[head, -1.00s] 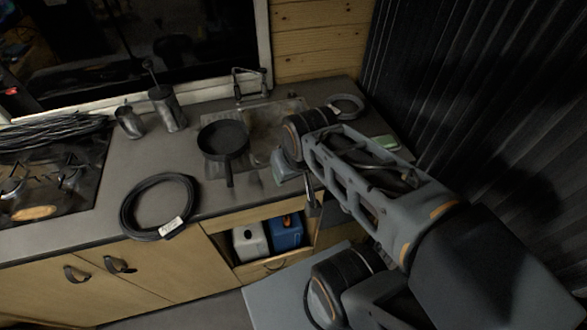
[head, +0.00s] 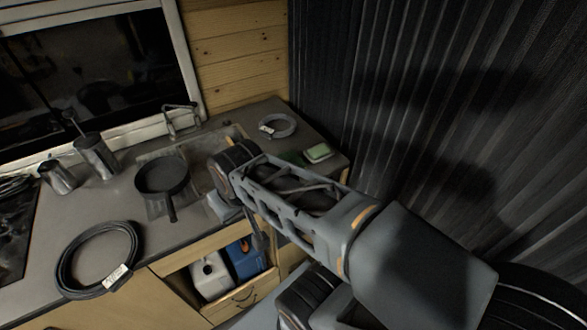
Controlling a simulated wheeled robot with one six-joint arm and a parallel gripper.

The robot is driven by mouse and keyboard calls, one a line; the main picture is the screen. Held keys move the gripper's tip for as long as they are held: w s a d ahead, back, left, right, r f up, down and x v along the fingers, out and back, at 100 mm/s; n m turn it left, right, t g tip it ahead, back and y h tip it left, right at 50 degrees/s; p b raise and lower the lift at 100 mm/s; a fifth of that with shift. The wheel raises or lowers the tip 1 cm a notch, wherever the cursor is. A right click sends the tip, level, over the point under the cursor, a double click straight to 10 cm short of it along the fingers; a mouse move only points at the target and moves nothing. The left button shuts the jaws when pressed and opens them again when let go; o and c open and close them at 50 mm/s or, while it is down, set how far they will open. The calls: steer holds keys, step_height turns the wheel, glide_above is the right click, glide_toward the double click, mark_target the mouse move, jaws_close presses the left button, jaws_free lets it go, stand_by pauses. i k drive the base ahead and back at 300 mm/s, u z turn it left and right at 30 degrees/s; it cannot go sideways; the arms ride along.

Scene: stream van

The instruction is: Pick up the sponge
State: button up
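A small pale green and white block (head: 318,153), which looks like the sponge, lies on the right end of the grey counter near the dark corrugated wall. A darker green patch (head: 292,157) shows just left of it, partly behind my arm. My gripper (head: 226,207) is at the far end of my arm, over the counter's front edge by the sink, left of and nearer than the sponge. It is small and dark here; its fingers are not clear, and I see nothing held in it.
A black pan (head: 162,176) sits at the sink (head: 203,150), with a bent tap (head: 182,121) behind. A black coil (head: 98,262) and metal cups (head: 96,155) are left. Canisters (head: 246,257) stand in the open cupboard below.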

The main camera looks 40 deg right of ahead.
mark_target(290, 155)
steer(key=k, duration=0.5)
steer(key=z, duration=0.85)
steer(key=i, duration=0.5)
steer(key=z, duration=0.05)
steer(key=k, duration=0.35)
